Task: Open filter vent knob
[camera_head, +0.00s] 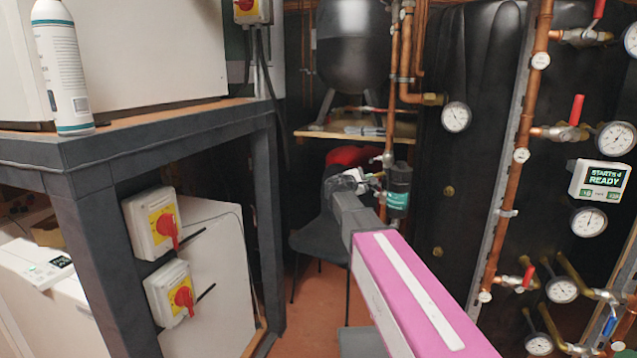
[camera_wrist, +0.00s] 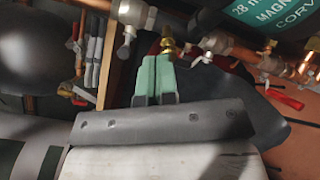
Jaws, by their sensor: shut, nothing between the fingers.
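The dark filter canister with a green label (camera_head: 398,198) hangs on the copper pipe in the middle of the head view. Its lettered label (camera_wrist: 262,22) fills the top right of the wrist view. My gripper (camera_head: 362,180) reaches the pipework just left of the canister. In the wrist view my gripper's green fingers (camera_wrist: 155,72) are together and empty. A small brass fitting (camera_wrist: 168,47) shows right at the fingertips; I cannot tell whether they touch it. I cannot tell for sure which fitting is the vent knob.
Silver valve bodies (camera_wrist: 130,22) and copper pipes crowd the space around the fingers. A wooden shelf (camera_head: 350,133) with a dark tank (camera_head: 352,45) stands behind. A dark chair (camera_head: 318,240) is below. Gauges and red-handled valves line the right; a grey frame (camera_head: 150,140) stands left.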

